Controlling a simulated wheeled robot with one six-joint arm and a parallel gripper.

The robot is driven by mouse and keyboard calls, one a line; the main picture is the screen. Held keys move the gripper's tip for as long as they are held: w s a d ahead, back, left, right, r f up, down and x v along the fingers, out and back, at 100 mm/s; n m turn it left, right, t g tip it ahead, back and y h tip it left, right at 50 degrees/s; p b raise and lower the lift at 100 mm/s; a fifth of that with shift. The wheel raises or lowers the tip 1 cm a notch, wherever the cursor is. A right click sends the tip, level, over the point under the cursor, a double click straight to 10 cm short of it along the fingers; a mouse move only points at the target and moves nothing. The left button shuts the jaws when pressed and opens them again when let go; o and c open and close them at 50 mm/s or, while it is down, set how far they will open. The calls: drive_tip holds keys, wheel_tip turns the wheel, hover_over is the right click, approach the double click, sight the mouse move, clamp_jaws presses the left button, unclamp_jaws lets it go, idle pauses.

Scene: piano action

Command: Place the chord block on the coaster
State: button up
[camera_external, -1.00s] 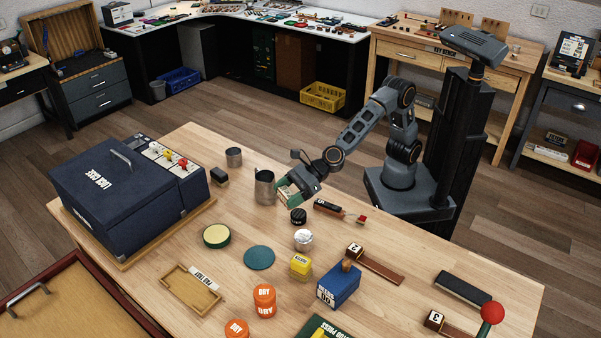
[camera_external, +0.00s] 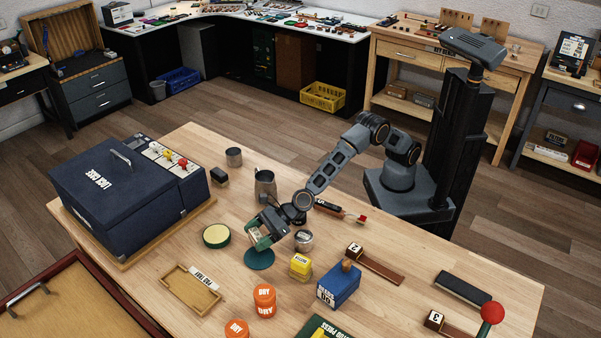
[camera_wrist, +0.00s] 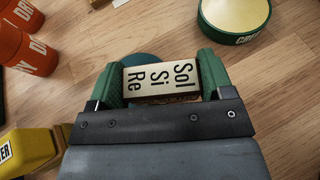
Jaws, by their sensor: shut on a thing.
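The chord block (camera_wrist: 158,79) is a cream block with black words "Sol Si Re" in the wrist view. My gripper (camera_wrist: 160,78) is shut on it, with a green finger on each side. In the external view my gripper (camera_external: 258,236) is over the far side of the coaster. The coaster (camera_external: 259,260) is a flat teal disc on the table, partly covered by the gripper in that view. In the wrist view only a teal sliver of the coaster (camera_wrist: 140,58) shows beyond the block. I cannot tell whether the block touches it.
A round green tin with a cream top (camera_external: 216,236) stands left of the coaster. A metal cup (camera_external: 304,240) and a yellow block (camera_external: 301,264) stand to its right. Orange tubs (camera_external: 264,300) and a wooden tray (camera_external: 190,290) are nearer the camera. A metal pitcher (camera_external: 265,188) stands behind.

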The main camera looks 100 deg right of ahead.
drive_tip(key=shift+f, duration=0.55)
drive_tip(key=shift+f+b, duration=0.2)
drive_tip(key=shift+b, duration=0.2)
drive_tip(key=o, duration=0.9)
drive_tip(key=shift+r, duration=0.1)
drive_tip(key=shift+o, duration=0.2)
